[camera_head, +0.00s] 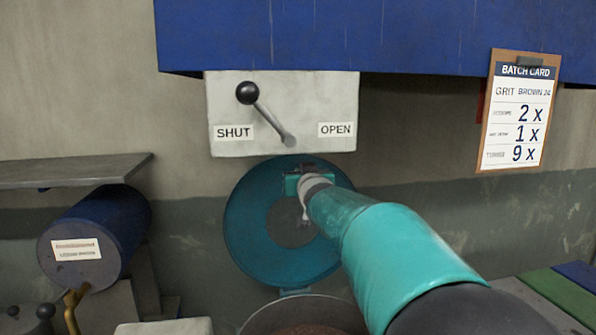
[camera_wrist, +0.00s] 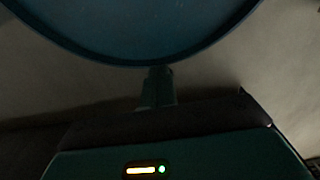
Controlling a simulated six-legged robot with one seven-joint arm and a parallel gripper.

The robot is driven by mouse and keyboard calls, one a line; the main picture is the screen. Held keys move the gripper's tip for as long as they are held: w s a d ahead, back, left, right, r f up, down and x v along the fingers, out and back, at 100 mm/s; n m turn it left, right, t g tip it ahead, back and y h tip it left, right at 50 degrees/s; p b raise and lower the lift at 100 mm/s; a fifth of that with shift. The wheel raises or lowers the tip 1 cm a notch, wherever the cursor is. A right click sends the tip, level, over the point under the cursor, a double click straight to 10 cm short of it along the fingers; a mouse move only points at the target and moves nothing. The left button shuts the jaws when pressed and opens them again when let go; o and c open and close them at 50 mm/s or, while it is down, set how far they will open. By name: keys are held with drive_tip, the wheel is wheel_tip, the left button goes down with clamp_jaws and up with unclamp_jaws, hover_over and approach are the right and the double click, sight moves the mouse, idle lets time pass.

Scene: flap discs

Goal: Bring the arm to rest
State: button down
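My arm reaches in from the lower right in the head view, and my gripper (camera_head: 304,200) is at its far end, in front of a teal round disc (camera_head: 250,232) with a grey centre. The fingers are small and partly hidden by my wrist, so whether they are apart cannot be told. I see nothing clearly held. In the dark wrist view, the round blue rim (camera_wrist: 140,58) fills the top, with a short stem (camera_wrist: 158,88) below it. A dark body with a yellow bar and a green light crosses the bottom of that view. No fingers are clear there.
Above the disc, a white lever box (camera_head: 300,90) has its black knob (camera_head: 247,93) leaning towards SHUT. A bowl (camera_head: 262,318) of brown grit sits below. A blue drum (camera_head: 110,235) and shelf (camera_head: 70,171) are left. A batch card (camera_head: 519,110) hangs right.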

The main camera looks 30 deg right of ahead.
drive_tip(key=shift+s+a+f, duration=0.15)
drive_tip(key=shift+s+a, duration=0.05)
drive_tip(key=shift+s, duration=0.45)
drive_tip(key=shift+s, duration=0.1)
drive_tip(key=shift+a, duration=0.1)
drive_tip(key=s+a+f+n+g+y, duration=0.1)
drive_tip(key=s+a+f+g, duration=0.3)
drive_tip(key=s+a+f, duration=0.3)
drive_tip(key=s+a+f+n+g+y, duration=0.1)
drive_tip(key=s+a+f, duration=0.6)
drive_tip(key=s, duration=0.8)
drive_tip(key=s+a+f+n+g+y, duration=0.1)
drive_tip(key=s+a+f+g+y, duration=0.2)
drive_tip(key=s+a+f+g, duration=0.3)
drive_tip(key=s+a+f, duration=0.1)
drive_tip(key=s+f, duration=0.1)
drive_tip(key=s, duration=0.3)
drive_tip(key=shift+s+a+f+g, duration=0.2)
drive_tip(key=shift+s+a+g, duration=0.1)
drive_tip(key=shift+s+a, duration=0.1)
